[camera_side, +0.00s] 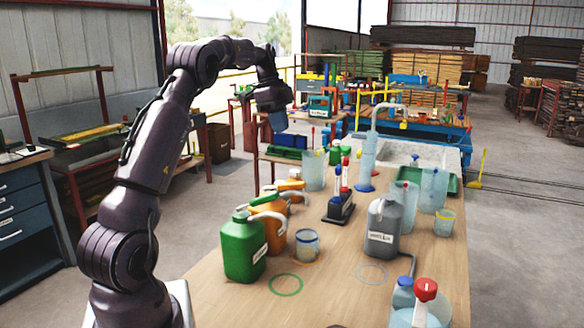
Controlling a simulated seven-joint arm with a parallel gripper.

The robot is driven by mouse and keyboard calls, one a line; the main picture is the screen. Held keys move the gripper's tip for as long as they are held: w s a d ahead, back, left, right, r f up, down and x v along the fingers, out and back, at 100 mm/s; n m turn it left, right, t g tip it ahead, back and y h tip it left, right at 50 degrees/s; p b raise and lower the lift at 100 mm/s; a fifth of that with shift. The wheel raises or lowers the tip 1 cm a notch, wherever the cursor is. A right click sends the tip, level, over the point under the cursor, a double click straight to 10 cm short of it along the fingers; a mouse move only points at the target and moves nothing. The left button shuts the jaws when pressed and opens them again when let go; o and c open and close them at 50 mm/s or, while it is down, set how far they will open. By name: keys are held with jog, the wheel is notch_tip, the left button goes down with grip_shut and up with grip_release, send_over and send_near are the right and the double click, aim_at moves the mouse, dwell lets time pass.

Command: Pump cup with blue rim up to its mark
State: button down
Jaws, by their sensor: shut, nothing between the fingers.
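A small clear cup with a dark blue rim (307,244) stands upright on the table, right of the green jug. An orange ring on the table shows around its base. Its mark and fill level are too small to make out. A green jug with a pale spout (244,247) stands left of it, with an orange jug (268,219) behind. A grey jug with a label (382,232) stands to its right. My gripper (278,122) is shut and empty, raised well above the table's far left side, apart from the cup and jugs.
A green ring (285,285) and a grey ring (372,274) lie bare on the table (330,300). A yellow-rimmed cup (445,223), clear pitchers (434,190), a dark rack (340,208) and a red-topped container (426,292) stand around. The front middle is clear.

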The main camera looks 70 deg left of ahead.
aim_at(297, 183)
jog(key=x, duration=1.3)
jog(key=shift+f, duration=0.35)
jog(key=shift+f, duration=0.1)
jog(key=shift+w+d+f, duration=0.25)
jog(key=shift+w+f, duration=0.05)
jog(key=shift+f, duration=0.1)
jog(key=shift+r, duration=0.2)
jog(key=w+d+v, duration=0.1)
jog(key=v, duration=1.4)
jog(key=shift+w+d+r, duration=0.3)
dwell(0.3)
